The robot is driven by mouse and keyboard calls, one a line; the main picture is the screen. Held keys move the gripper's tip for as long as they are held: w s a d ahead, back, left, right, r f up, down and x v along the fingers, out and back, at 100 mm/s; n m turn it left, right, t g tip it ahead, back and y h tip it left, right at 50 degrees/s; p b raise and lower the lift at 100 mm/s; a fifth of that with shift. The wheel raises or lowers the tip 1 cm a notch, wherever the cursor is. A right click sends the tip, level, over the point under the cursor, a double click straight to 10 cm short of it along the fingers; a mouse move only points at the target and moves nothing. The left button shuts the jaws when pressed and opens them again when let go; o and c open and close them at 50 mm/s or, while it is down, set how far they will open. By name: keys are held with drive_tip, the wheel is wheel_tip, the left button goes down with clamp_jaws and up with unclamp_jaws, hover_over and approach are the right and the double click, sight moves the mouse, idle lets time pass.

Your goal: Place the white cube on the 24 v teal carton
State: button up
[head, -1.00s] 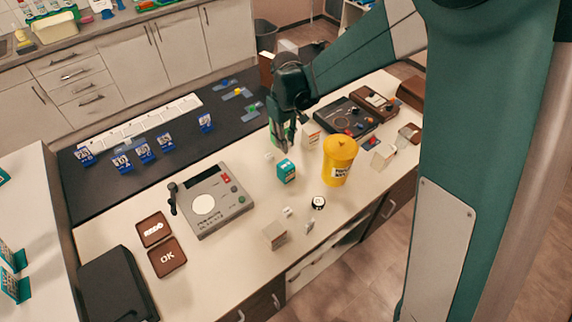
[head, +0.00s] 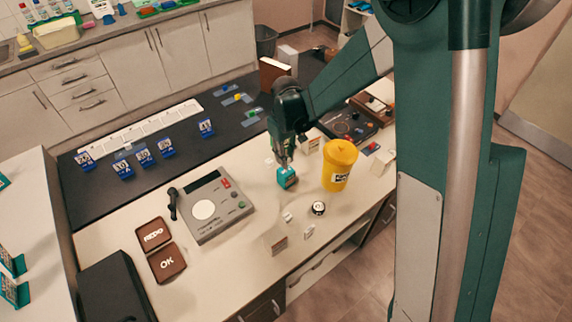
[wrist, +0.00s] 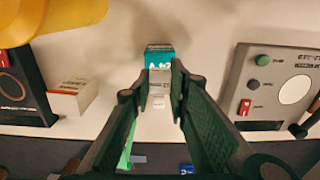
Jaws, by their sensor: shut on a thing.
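The teal carton (head: 287,178) stands on the pale bench, directly below my gripper (head: 285,160). In the wrist view the carton (wrist: 159,54) shows just beyond the fingertips, with blurred lettering. My gripper (wrist: 159,83) is shut on a small pale block, which seems to be the white cube (wrist: 159,76). The block overlaps the carton in the wrist view, so I cannot tell whether they touch. In the head view the fingers hide the block.
A yellow tub (head: 339,165) stands close right of the carton. A grey device (head: 214,204) lies to the left. Small white pieces (head: 288,217) and a round black-and-white item (head: 318,208) are in front. A black panel (head: 348,126) lies behind right.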

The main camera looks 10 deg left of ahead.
drive_tip(key=shift+f, duration=2.05)
drive_tip(key=shift+f, duration=0.2)
drive_tip(key=o, duration=0.8)
drive_tip(key=shift+r, duration=0.15)
drive_tip(key=shift+r, duration=6.05)
